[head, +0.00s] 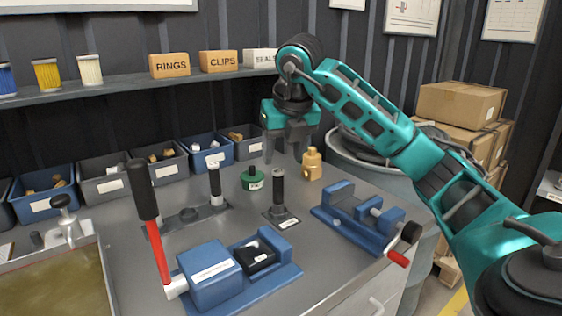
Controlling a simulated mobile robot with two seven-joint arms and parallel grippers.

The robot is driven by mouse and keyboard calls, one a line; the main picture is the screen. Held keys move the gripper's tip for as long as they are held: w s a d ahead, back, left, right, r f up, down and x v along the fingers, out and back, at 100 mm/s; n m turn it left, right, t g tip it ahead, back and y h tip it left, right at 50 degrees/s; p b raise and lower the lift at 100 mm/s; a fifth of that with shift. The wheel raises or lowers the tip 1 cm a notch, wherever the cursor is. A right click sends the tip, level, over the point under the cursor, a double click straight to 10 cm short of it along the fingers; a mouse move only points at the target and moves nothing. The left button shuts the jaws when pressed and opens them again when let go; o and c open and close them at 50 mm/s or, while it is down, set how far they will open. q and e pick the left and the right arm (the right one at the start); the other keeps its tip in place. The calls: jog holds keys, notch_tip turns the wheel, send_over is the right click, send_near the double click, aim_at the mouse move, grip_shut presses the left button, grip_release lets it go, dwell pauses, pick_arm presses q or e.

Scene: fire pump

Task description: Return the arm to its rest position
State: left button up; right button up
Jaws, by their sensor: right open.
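My right gripper (284,150) hangs over the back part of the grey bench, fingers pointing down. It is open with nothing between its fingers. Its teal arm (385,130) comes in from the right and bends down at the wrist. A brass fitting (312,164) stands just right of the fingers. A green round part (252,178) and a black-handled post (279,192) stand in front of the gripper. My left gripper is not in view.
A blue vise (365,217) is at the bench's right. A blue press (215,272) with a red lever (157,250) stands at front. Several bins line the back, below a shelf (130,83) with boxes. A tray (55,280) is at left. A drum and cartons (460,104) stand right.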

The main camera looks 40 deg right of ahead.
jog(key=shift+s+r, duration=0.15)
jog(key=shift+r, duration=0.1)
dwell(0.4)
